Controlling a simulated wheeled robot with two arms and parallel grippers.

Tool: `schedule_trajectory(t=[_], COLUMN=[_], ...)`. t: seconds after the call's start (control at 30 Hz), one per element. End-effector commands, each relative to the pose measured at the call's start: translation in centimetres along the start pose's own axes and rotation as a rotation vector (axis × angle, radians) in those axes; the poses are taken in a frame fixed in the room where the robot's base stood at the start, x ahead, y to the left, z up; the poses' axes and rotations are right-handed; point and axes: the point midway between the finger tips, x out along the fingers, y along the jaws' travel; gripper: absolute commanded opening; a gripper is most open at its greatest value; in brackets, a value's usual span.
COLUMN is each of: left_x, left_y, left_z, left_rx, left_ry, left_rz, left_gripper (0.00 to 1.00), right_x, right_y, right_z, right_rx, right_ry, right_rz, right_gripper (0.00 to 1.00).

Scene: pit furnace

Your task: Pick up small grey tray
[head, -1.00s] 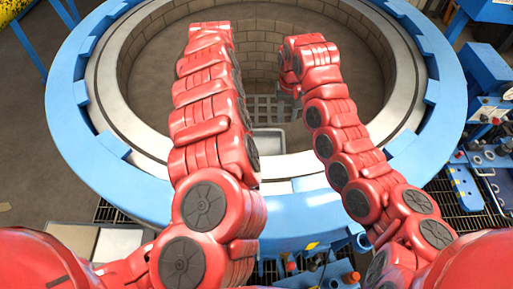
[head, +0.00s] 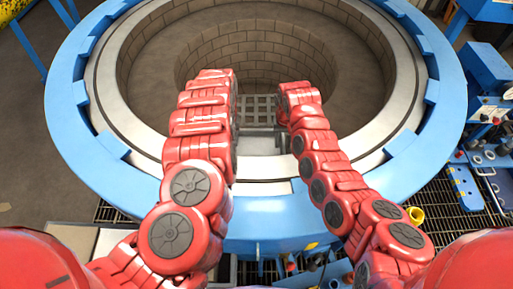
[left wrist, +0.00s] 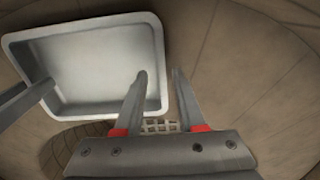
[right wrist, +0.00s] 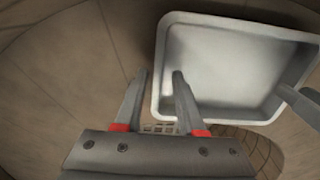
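The small grey tray (left wrist: 100,60) is a shallow, empty, round-cornered pan. It also shows in the right wrist view (right wrist: 225,60), and between my arms in the head view (head: 258,146), where it is partly hidden. My left gripper (left wrist: 160,75) is open, with one finger over the tray's inside and the other outside its rim. My right gripper (right wrist: 162,73) is open in the same way at the opposite rim. A finger of the other gripper shows at the tray's far side in each wrist view. Contact with the rim cannot be told.
The round brick-lined pit (head: 270,45) lies ahead, with a metal grate (head: 257,108) low inside it. A pale ring and a blue rim (head: 110,190) surround it. Blue equipment (head: 485,90) stands at the right. A yellow cup (head: 415,216) is near my right arm.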

Motion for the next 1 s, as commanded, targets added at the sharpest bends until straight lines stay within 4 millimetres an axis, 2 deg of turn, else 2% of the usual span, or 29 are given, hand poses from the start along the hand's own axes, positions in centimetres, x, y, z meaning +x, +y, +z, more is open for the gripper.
schedule_trajectory(t=[0.13,0.5,0.57,0.73,1.0], left_x=[1.13,1.43,1.44,1.44,1.43], left_y=[-0.02,0.05,0.05,0.08,0.32], left_z=[0.01,-0.03,-0.02,0.0,0.02], left_rx=[0.001,0.001,0.001,0.002,0.003], left_ry=[0.0,0.001,0.001,0.001,0.0], left_rz=[0.0,0.001,0.001,0.002,0.004], left_gripper=[0.39,0.39,0.3,0.0,0.0], right_x=[1.04,1.41,1.41,1.41,1.4], right_y=[0.03,-0.02,-0.03,-0.07,-0.36], right_z=[0.04,0.0,0.01,0.03,0.08], right_rx=[0.001,0.001,0.001,0.001,-0.003], right_ry=[-0.002,0.001,0.001,0.0,0.0], right_rz=[0.0,-0.002,-0.002,-0.002,-0.006], right_gripper=[0.39,0.39,0.3,0.0,0.0])
